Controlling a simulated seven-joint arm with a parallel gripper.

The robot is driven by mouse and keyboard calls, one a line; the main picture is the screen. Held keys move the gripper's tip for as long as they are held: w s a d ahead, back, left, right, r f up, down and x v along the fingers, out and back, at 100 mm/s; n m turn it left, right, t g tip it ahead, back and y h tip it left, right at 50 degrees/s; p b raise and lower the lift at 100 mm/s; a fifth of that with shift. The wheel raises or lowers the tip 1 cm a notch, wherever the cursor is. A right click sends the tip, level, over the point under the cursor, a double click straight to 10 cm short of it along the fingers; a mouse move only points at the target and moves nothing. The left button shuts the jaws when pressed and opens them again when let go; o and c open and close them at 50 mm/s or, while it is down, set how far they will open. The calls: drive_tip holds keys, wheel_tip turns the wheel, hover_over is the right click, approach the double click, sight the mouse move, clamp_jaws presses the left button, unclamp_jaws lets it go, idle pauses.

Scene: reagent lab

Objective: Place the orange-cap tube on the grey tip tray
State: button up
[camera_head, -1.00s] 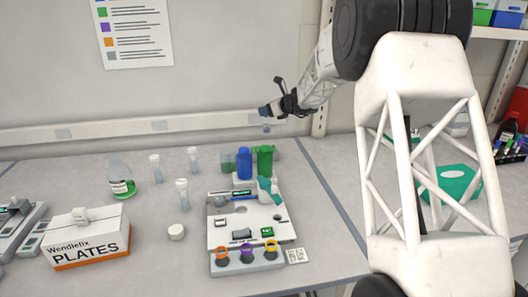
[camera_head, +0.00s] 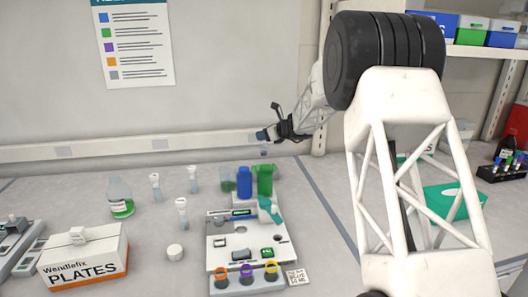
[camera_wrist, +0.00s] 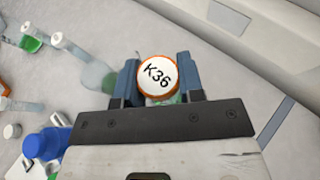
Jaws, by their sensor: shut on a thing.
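The tube with the orange-rimmed cap (camera_wrist: 157,74) sits between my fingers; its white top is marked "K36". My gripper (camera_wrist: 157,88) is shut on it, the cap facing the wrist camera. In the head view my gripper (camera_head: 266,134) holds the tube (camera_head: 263,151) above the bench, behind and to the right of the blue bottle. The tube's lower body shows there only as a small pale shape. I cannot pick out the grey tip tray with certainty in either view.
A blue bottle (camera_head: 244,182) and a green bottle (camera_head: 264,180) stand below my gripper, behind a white instrument (camera_head: 228,228). White-capped tubes and a glass bottle (camera_head: 120,198) stand left. A plates box (camera_head: 85,255) is at front left, a tube rack (camera_head: 503,170) far right.

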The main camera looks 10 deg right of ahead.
sight(264, 148)
drive_tip(key=shift+f, duration=0.6)
drive_tip(key=shift+f, duration=2.5)
drive_tip(key=shift+f, duration=0.15)
drive_tip(key=o, duration=0.9)
drive_tip(key=shift+s+d+r, duration=0.3)
drive_tip(key=shift+r, duration=0.05)
drive_tip(key=v, duration=1.1)
drive_tip(key=shift+s+r, duration=0.1)
